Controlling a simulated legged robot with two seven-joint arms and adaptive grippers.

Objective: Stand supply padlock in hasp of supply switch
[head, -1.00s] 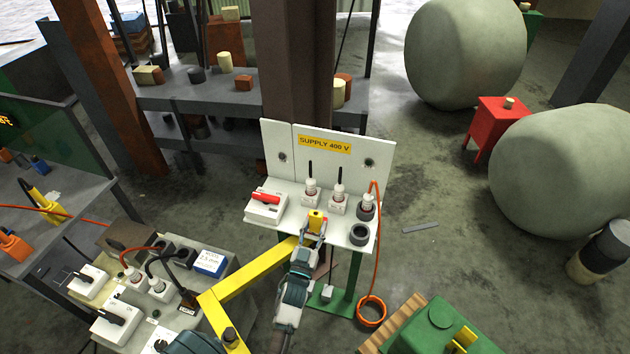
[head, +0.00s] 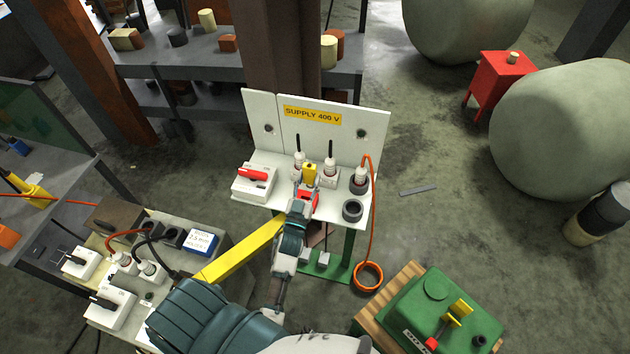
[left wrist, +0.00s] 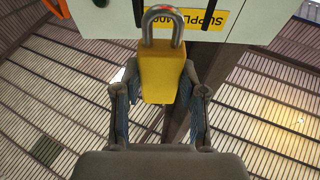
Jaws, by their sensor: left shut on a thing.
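The yellow supply padlock (head: 309,173) is held in my left gripper (head: 302,191), over the white supply stand. In the left wrist view the padlock (left wrist: 160,76) sits between both fingers, its grey shackle pointing away from the palm. In the head view it appears between two white plugs. The supply switch (head: 254,181), a white box with a red handle, is at the left of the stand, and the padlock is apart from it, to its right. The hasp is too small to make out. My right gripper is not in view.
The upright panel (head: 350,133) with the yellow SUPPLY 400 V label (head: 312,115) rises behind. Plugs, a dark ring (head: 352,210) and an orange cable (head: 371,230) are at the right. A red piece (head: 309,199) lies close to my gripper. A green box (head: 437,310) stands front right.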

